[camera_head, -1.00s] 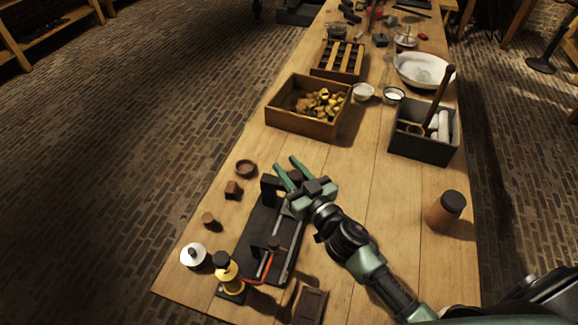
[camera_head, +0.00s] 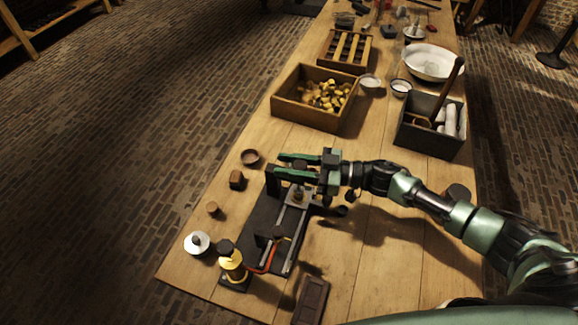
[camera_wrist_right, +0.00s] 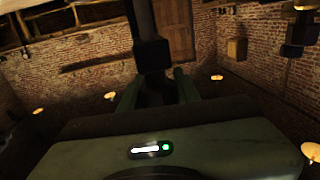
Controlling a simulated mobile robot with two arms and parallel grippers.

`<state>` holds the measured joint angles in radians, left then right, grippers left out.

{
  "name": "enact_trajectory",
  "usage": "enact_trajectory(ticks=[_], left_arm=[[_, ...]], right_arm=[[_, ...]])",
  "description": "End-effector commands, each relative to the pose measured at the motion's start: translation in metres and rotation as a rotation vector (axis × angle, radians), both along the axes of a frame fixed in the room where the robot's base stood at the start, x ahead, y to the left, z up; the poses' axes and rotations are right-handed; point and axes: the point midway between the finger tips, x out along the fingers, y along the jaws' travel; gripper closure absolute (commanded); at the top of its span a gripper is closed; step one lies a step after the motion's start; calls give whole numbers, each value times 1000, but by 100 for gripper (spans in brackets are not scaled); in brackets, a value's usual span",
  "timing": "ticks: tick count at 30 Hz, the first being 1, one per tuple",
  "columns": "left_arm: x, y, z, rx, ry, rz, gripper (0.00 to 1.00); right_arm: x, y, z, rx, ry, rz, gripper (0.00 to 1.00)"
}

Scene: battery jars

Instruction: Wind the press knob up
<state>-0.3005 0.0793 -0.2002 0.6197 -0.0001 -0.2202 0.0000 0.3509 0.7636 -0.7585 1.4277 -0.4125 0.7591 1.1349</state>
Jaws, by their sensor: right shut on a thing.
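The press is a dark bench fixture (camera_head: 264,222) with pale rails, standing at the table's near left. A black upright (camera_head: 272,182) rises at its far end. My right gripper (camera_head: 282,164) reaches in from the right above this far end, its green fingers pointing left. It is shut on the press knob, which is mostly hidden by the fingers in the head view. In the right wrist view a dark block with a post (camera_wrist_right: 150,52) shows between the fingertips (camera_wrist_right: 153,90). My left gripper is not in view.
A yellow and black coil (camera_head: 232,266) with a red wire stands at the press's near end. A white-topped jar (camera_head: 197,243), small brown blocks (camera_head: 237,180) and a dark slab (camera_head: 311,300) lie around it. A wooden crate (camera_head: 290,110) and grey box (camera_head: 428,141) stand farther back.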

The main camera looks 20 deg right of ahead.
Motion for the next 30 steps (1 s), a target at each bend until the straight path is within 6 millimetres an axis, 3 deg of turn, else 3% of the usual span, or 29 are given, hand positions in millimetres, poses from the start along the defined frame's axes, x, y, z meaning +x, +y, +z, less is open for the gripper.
enact_trajectory(ticks=[1, 18, 30], left_arm=[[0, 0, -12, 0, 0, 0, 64], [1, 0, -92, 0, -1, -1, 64], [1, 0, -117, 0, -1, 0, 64]], right_arm=[[2, -1, -4, -3, -7, 42, 100], [-13, 3, -5, 0, -6, 530, 100], [-19, 3, -1, 3, -1, 687, 100]])
